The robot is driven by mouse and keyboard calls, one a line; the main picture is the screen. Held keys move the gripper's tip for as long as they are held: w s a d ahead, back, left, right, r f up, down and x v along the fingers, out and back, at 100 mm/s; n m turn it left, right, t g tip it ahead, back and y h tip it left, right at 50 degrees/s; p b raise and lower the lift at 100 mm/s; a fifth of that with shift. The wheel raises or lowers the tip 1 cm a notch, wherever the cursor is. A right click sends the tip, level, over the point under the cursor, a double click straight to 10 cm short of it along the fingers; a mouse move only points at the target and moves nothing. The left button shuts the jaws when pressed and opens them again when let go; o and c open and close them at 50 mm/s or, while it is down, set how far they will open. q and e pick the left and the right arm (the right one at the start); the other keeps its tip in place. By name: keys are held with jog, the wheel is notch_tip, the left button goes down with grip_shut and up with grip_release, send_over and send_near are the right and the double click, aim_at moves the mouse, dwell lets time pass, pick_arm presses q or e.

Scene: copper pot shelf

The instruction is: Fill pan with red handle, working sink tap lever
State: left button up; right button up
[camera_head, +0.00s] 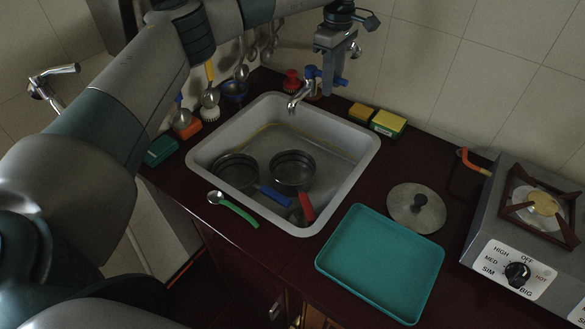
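The pan with the red handle (292,168) sits in the sink (358,160), right of a similar pan with a blue handle (237,170). Its red handle (306,206) points toward the sink's front edge. The metal tap (299,98) stands at the back rim, with a red knob (291,78) on the left and a blue lever (341,81) on the right. No water stream is visible. My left gripper (328,88) points down beside the tap, close to the blue lever; contact and finger opening are unclear. My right gripper is out of view.
A teal tray (380,262), a round lid (416,207) and a stove (520,225) are on the right. Sponges (388,124) lie behind the sink. A green-handled spoon (234,210) lies at the front left. Utensils hang along the back wall.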

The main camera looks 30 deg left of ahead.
pick_arm(q)
jog(key=shift+s, duration=0.1)
dwell(0.4)
jog(key=shift+s+a, duration=0.1)
jog(key=shift+s, duration=0.7)
jog(key=shift+s+a+b, duration=0.1)
jog(key=shift+s+b, duration=0.2)
jog(key=shift+s, duration=0.35)
dwell(0.3)
jog(key=shift+s, duration=0.1)
dwell(5.6)
